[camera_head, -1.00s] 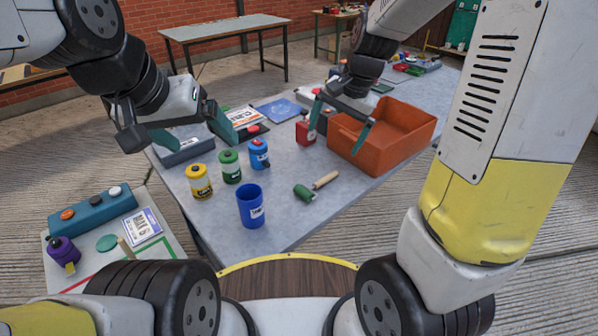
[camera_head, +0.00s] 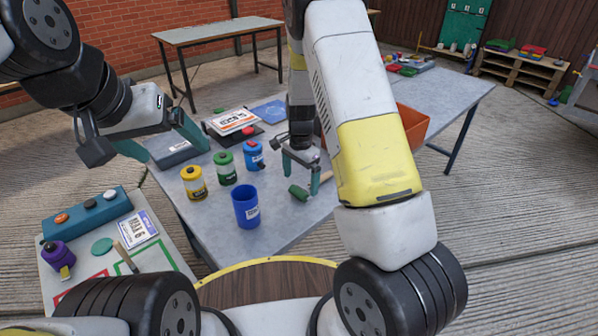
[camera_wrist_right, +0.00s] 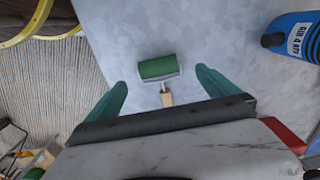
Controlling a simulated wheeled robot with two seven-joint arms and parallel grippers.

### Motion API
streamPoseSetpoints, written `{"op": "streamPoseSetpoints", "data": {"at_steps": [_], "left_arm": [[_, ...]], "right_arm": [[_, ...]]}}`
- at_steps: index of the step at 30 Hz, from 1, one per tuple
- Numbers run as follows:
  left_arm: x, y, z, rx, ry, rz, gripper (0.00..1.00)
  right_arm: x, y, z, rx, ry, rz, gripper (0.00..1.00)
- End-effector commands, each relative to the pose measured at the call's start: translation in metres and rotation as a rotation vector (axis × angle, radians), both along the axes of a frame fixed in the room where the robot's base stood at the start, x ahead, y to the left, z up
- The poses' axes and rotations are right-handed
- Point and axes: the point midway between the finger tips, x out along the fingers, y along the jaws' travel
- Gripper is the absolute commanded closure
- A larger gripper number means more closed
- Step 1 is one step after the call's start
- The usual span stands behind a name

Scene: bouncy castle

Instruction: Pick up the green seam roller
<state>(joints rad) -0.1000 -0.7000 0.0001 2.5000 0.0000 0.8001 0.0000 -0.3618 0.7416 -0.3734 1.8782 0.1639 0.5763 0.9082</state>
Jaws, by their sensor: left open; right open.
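The green seam roller (camera_head: 298,192) lies on the grey table, its wooden handle mostly hidden behind my right arm in the head view. In the right wrist view the green roller (camera_wrist_right: 158,67) lies crosswise, with its wooden handle (camera_wrist_right: 166,99) pointing back toward the gripper. My right gripper (camera_head: 301,180) is open and points down above the roller. In the right wrist view its fingers (camera_wrist_right: 163,84) stand to either side of the handle, apart from it. My left gripper (camera_head: 165,150) is open and empty above the table's left part.
A blue cup (camera_head: 245,208) stands left of the roller. Yellow (camera_head: 194,183), green (camera_head: 226,169) and blue (camera_head: 253,155) bottles stand behind it. An orange bin (camera_head: 412,125) is partly hidden behind my right arm. The table's front strip is clear.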

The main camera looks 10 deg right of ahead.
Motion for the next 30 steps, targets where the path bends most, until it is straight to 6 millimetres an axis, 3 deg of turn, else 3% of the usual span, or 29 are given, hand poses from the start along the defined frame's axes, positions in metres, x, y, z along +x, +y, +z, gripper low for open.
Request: {"op": "streamPoseSetpoints", "data": {"at_steps": [8, 17, 28, 30], "left_arm": [[0.0, 0.0, 0.0, 0.0, 0.0, 0.0, 0.12], [0.0, 0.0, 0.0, 0.0, 0.0, 0.0, 0.12], [0.0, 0.0, 0.0, 0.0, 0.0, 0.0, 0.12], [0.0, 0.0, 0.0, 0.0, 0.0, 0.0, 0.12]], "right_arm": [[0.0, -0.001, -0.04, 0.0, 0.002, 0.0, 0.01], [0.001, -0.001, -0.043, 0.001, -0.001, 0.001, 0.03], [0.001, -0.001, -0.043, 0.001, -0.001, 0.001, 0.76], [0.001, -0.001, -0.043, 0.001, -0.001, 0.001, 0.77]]}}
